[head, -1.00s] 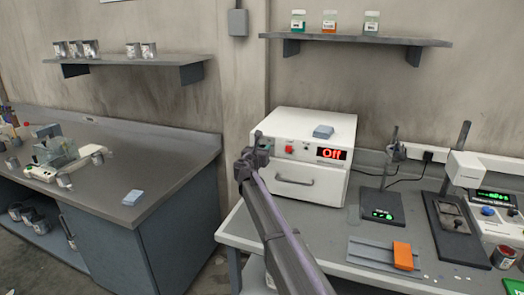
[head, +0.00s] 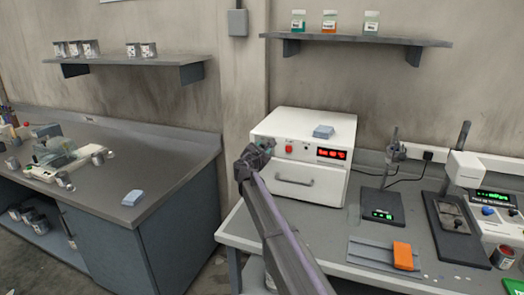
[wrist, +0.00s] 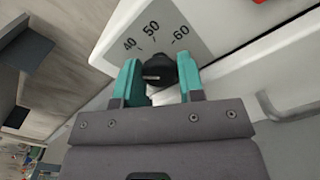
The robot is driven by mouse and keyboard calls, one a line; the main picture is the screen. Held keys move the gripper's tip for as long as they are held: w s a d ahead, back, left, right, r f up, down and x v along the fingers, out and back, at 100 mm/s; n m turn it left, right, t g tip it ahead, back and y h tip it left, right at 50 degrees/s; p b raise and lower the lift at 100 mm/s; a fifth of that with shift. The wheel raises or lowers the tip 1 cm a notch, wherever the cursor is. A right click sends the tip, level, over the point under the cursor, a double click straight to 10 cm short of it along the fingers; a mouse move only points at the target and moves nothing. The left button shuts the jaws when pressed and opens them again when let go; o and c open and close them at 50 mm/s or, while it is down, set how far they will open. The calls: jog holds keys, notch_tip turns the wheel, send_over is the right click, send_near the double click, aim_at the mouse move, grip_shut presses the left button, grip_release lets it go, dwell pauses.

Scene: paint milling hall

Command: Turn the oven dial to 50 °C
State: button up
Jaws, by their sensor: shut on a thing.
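The white oven (head: 330,185) stands on the right-hand bench, with a drawer handle and a red lit display (head: 331,154) on its front. The display text is too small to read surely. My gripper (head: 262,150) is at the upper left of the oven front and hides the dial there. In the wrist view the black oven dial (wrist: 157,70) sits between the teal fingertips of my gripper (wrist: 155,85), which is shut on it. The printed scale (wrist: 151,30) shows 40, 50 and 60 around the dial. I cannot tell exactly which mark the dial points to.
A red button (head: 289,149) lies right of my gripper on the oven front. A black scale (head: 381,206) and an orange block (head: 403,255) are on the bench to the right.

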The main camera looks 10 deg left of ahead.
jog(key=m, duration=1.4)
jog(key=shift+m, duration=0.3)
dwell(0.3)
jog(key=o, duration=0.9)
